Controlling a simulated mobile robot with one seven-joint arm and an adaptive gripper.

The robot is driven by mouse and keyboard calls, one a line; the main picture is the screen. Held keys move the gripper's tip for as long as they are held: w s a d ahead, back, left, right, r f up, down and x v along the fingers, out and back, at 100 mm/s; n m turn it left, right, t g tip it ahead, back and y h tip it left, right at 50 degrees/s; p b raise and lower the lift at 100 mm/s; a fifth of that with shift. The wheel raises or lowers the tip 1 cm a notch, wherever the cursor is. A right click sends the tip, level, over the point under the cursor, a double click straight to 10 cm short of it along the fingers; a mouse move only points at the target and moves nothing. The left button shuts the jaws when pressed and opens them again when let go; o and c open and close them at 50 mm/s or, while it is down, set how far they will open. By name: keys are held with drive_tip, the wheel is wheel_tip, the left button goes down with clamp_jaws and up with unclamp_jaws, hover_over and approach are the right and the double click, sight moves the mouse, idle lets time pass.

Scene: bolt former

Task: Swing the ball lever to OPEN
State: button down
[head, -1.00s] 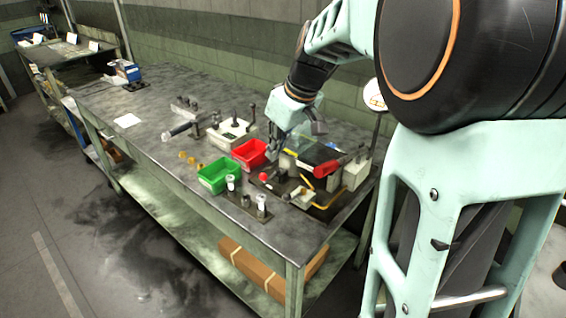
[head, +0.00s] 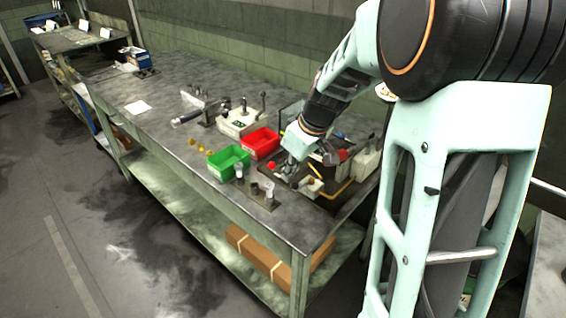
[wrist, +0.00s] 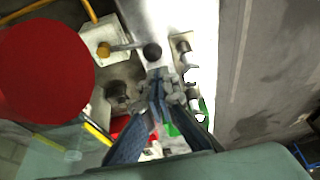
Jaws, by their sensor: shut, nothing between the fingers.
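In the head view a small red ball (head: 272,165) shows just left of my gripper (head: 288,174), low over the fixture. A red cylinder-like part (head: 342,156) is partly hidden behind my wrist. In the wrist view a large red round shape (wrist: 42,70) fills the left side, close to the camera. A dark ball (wrist: 152,52) lies just beyond my fingertips (wrist: 160,84). I cannot tell which of these belongs to the ball lever, and no OPEN mark is legible. My fingers are together and empty; contact with any part is unclear.
A green bin (head: 228,162) and a red bin (head: 262,142) stand left of the fixture. A small pale tray (head: 310,187) is to its front right. A boxed unit (head: 240,122) with upright levers is behind the bins.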

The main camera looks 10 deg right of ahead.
drive_tip(key=shift+s+d+f, duration=0.15)
drive_tip(key=shift+s+f, duration=0.05)
drive_tip(key=shift+s, duration=0.05)
drive_tip(key=shift+s+d+f+b, duration=0.25)
drive_tip(key=shift+s+b, duration=0.2)
drive_tip(key=shift+b, duration=0.4)
drive_tip(key=shift+s+d+r+b, duration=0.1)
drive_tip(key=shift+s+d+b, duration=0.05)
drive_tip(key=shift+s+b, duration=0.2)
drive_tip(key=shift+d, duration=0.1)
